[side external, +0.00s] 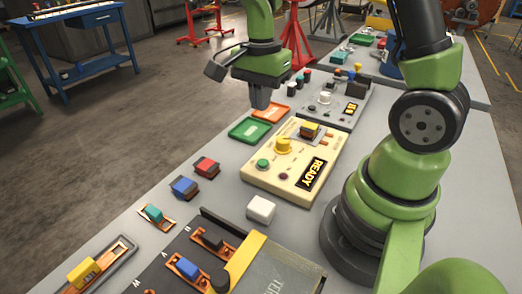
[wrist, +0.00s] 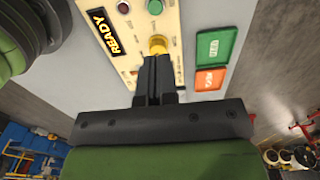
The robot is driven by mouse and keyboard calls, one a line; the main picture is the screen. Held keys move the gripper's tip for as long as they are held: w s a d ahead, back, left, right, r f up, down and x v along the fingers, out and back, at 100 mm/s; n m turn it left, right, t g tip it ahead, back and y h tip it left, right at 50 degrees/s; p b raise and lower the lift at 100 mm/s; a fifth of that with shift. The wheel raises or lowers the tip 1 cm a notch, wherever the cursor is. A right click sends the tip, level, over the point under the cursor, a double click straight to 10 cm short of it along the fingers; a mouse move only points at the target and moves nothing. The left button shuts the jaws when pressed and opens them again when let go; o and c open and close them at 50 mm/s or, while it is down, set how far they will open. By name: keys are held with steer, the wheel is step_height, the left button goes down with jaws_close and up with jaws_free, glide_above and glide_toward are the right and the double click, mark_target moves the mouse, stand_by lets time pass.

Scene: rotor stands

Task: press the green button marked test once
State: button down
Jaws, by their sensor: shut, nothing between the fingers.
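The green button (side external: 262,164) is a small round cap on the near left part of a cream control box (side external: 253,176). It also shows at the top edge of the wrist view (wrist: 154,7). I cannot read a test label beside it. The box's dark display (side external: 311,173) reads READY. My gripper (side external: 260,106) points down with its fingers shut and empty, above the table and apart from the button. In the wrist view, the fingertips (wrist: 154,57) overlap the line of sight to the box, which they partly hide.
On the same box are a yellow knob (side external: 283,145), a dark red button (side external: 283,176) and a yellow-and-black switch (side external: 309,129). A green tray (side external: 250,130) and an orange tray (side external: 271,113) lie beside it. A white block (side external: 261,209) and a grey device (side external: 345,101) are near.

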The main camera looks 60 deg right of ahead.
mark_target(261, 159)
step_height(261, 159, down, 13)
steer(key=shift+f, duration=0.1)
stand_by(0.3)
steer(key=shift+f, duration=0.85)
step_height(261, 159, up, 14)
steer(key=shift+r, duration=0.2)
stand_by(0.7)
